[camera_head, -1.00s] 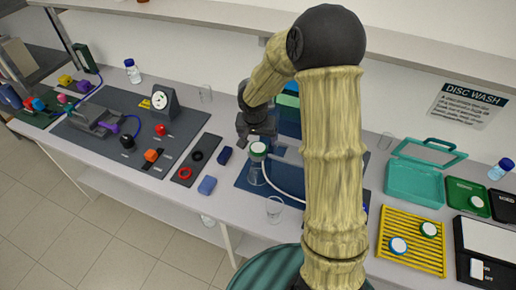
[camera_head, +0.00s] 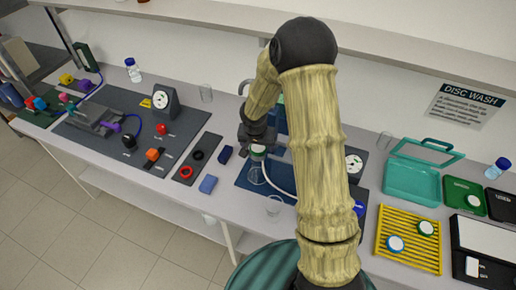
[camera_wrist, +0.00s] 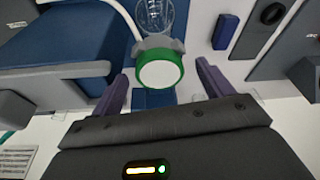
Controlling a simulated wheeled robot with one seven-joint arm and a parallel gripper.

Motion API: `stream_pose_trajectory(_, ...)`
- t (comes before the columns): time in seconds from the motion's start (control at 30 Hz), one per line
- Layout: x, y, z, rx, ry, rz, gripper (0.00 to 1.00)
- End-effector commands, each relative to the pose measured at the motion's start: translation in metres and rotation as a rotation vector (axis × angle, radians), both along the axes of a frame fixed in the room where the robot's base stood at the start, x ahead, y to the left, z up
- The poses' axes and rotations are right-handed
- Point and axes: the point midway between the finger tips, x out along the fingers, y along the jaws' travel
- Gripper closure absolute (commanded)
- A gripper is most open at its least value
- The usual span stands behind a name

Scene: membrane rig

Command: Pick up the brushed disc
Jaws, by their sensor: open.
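A white disc with a green rim (camera_wrist: 160,73) sits in a grey holder on top of a clear vessel. It also shows in the head view (camera_head: 258,149), partly covered by my gripper. I cannot tell from its surface whether it is brushed. My gripper (camera_head: 258,135) is just above it. In the wrist view my gripper's two purple fingers (camera_wrist: 162,70) are open, one on each side of the disc and apart from it. A blue-rimmed white disc (camera_head: 395,243) and a green-rimmed white disc (camera_head: 426,228) lie on the yellow rack (camera_head: 409,258).
A pale hose curves beside the vessel. A teal open box (camera_head: 411,184) and a green tray (camera_head: 462,187) with a white disc stand at the right.

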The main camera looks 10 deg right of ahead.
Motion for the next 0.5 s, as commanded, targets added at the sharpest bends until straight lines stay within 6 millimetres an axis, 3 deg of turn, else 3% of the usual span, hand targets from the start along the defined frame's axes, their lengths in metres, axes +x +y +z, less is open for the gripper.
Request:
stream_pose_trajectory(0.13,0.0,-0.0001,0.0002,0.0,0.0,0.0,0.25)
stream_pose_trajectory(0.37,0.0,-0.0001,0.0002,0.0,0.0,0.0,0.69)
stream_pose_trajectory(0.5,0.0001,0.0,0.0003,0.0,0.0,0.0,0.69)
